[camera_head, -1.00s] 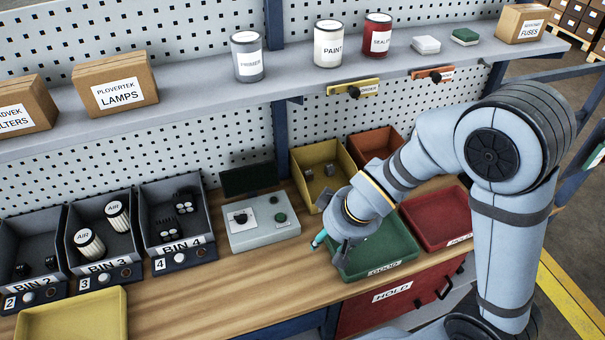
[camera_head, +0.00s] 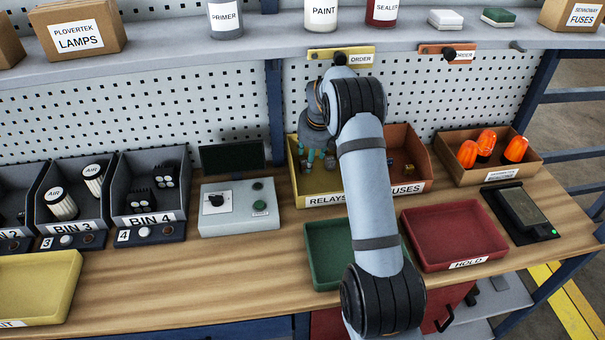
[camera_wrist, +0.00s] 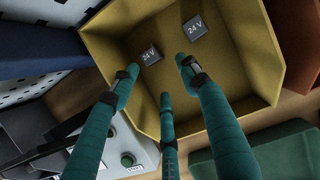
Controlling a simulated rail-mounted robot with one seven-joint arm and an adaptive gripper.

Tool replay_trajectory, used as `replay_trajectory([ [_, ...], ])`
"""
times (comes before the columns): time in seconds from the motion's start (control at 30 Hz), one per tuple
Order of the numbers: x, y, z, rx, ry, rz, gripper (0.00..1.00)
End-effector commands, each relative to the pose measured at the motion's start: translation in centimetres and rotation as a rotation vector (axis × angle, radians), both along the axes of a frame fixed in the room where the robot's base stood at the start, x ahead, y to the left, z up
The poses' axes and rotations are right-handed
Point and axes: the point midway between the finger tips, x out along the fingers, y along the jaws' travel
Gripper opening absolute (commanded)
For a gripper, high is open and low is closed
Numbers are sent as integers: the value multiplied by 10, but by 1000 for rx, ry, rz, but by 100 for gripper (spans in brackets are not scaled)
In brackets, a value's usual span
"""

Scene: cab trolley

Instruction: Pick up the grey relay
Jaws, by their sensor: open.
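Two small grey relays marked 24 V lie apart in the yellow relays bin (camera_head: 322,199). In the wrist view, one relay (camera_wrist: 151,55) lies near the middle of the bin floor and the other relay (camera_wrist: 195,27) lies to its upper right. My gripper (camera_wrist: 160,76) has three teal fingers, spread open and empty over the same bin (camera_wrist: 240,50). The fingertips show below and beside the nearer relay, with no contact visible. In the head view, my gripper (camera_head: 318,157) points down over the bin, and my arm hides part of the bin.
The fuses bin (camera_head: 412,184) adjoins on the right. A green tray (camera_head: 322,283) and a red hold tray (camera_head: 455,235) stand in front. A grey control box (camera_head: 238,218) stands to the left. The shelf (camera_head: 190,62) with cans and boxes runs above.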

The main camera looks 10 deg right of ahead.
Motion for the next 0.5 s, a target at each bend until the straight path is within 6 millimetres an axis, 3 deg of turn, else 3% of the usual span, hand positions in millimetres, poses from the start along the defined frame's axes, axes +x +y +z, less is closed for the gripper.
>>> replay_trajectory([
  [0.2,15,0,9,47,-27,-149,45],
  [0.5,27,0,-19,49,-26,-156,45],
])
